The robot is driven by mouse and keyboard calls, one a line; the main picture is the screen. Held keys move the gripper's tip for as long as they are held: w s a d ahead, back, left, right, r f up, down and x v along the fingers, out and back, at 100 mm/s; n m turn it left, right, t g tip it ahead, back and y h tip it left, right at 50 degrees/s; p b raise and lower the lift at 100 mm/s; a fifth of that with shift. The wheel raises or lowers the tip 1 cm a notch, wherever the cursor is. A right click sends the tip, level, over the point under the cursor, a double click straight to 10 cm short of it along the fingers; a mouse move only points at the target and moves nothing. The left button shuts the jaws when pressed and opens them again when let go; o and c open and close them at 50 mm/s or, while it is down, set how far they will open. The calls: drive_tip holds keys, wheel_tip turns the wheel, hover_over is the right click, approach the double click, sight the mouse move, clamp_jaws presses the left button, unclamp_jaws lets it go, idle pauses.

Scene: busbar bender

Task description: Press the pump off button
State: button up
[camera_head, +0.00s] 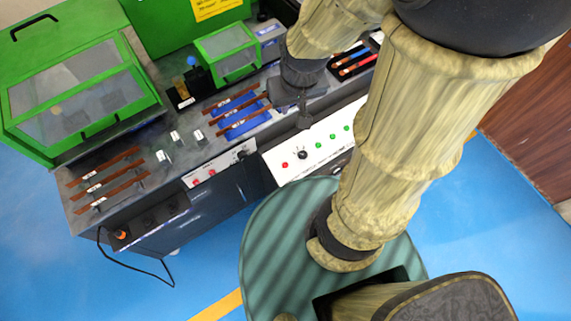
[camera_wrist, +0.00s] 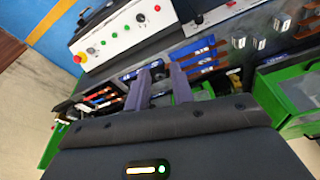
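A white control panel (camera_head: 322,138) runs along the bench front, below my gripper in the head view. It carries a red button (camera_head: 285,165), a black knob (camera_head: 302,155) and several green buttons (camera_head: 319,145). The labels are too small to read, so I cannot tell which one is pump off. The wrist view shows the panel too (camera_wrist: 118,44), with green buttons (camera_wrist: 103,42), a knob (camera_wrist: 140,17), and a red mushroom button (camera_wrist: 79,58). My gripper (camera_wrist: 160,70) is open and empty, its fingers apart. It hovers near the bench edge, apart from the buttons.
Blue trays with copper bars (camera_head: 240,115) lie on the bench left of my gripper. A tool tray (camera_head: 355,62) is behind it. Green guarded machines (camera_head: 80,90) stand at the left and back. A smaller panel (camera_head: 218,167) is left of the white one.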

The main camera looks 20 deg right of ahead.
clamp_jaws()
idle(1.1)
